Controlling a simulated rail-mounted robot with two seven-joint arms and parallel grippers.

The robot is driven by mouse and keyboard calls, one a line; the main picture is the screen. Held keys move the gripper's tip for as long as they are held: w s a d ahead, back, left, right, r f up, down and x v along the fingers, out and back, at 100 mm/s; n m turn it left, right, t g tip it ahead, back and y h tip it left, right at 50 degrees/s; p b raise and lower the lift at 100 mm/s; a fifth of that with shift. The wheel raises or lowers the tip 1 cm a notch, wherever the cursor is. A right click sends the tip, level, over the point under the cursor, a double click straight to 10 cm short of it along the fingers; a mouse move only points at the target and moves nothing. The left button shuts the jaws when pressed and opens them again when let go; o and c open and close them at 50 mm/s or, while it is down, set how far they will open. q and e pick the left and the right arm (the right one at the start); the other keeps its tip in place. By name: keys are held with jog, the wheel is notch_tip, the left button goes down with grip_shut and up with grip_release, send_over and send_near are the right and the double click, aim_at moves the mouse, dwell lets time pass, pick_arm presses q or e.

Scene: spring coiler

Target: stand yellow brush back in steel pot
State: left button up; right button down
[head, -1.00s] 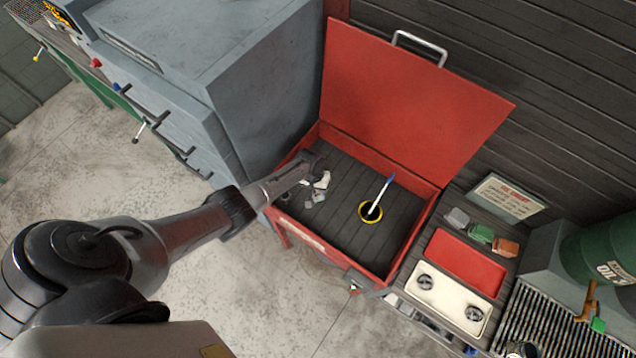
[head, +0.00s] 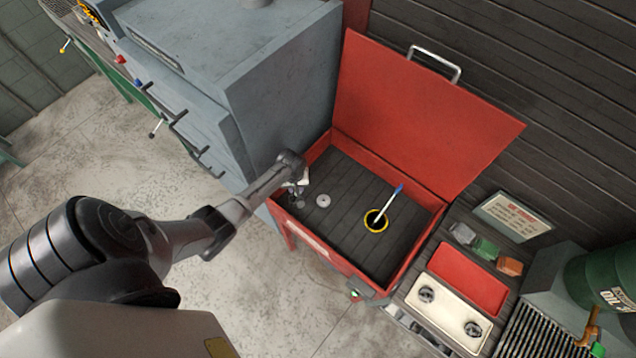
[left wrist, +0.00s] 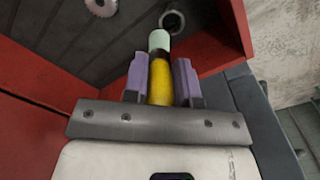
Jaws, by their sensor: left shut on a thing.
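My left gripper (left wrist: 160,85) is shut on the yellow brush (left wrist: 161,82), whose pale tip points away from the hand in the left wrist view. In the head view my left gripper (head: 297,188) is over the left end of the red bin; the brush cannot be made out there. A round, dark-mouthed pot (head: 368,228) with a yellow rim stands on the bin floor, to the right of the gripper and apart from it. A blue-tipped white stick leans in it. Whether this pot is steel is unclear. My right gripper is not in view.
The red bin (head: 308,238) has its lid raised at the back. A grey gear (head: 323,201) and a small ring (left wrist: 172,22) lie near the gripper. A grey cabinet (head: 285,80) stands close on the left. The bin floor between gear and pot is clear.

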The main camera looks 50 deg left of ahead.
pick_arm(q)
jog(key=shift+n, duration=0.4)
jog(key=f+b, duration=0.1)
jog(key=b, duration=0.1)
jog(key=a+f+b, duration=0.1)
jog(key=f, duration=0.1)
jog(key=s+f+b, duration=0.1)
jog(key=f+b, duration=0.1)
jog(key=shift+s+a+b, duration=0.1)
jog(key=shift+a+b, duration=0.2)
jog(key=shift+b, duration=0.05)
dwell(0.3)
jog(key=shift+f+b, duration=0.5)
jog(key=shift+f, duration=0.3)
jog(key=shift+f+b, duration=0.6)
jog(key=shift+f, duration=0.3)
jog(key=shift+f+b, duration=0.45)
jog(key=shift+f, duration=0.25)
jog(key=o, duration=1)
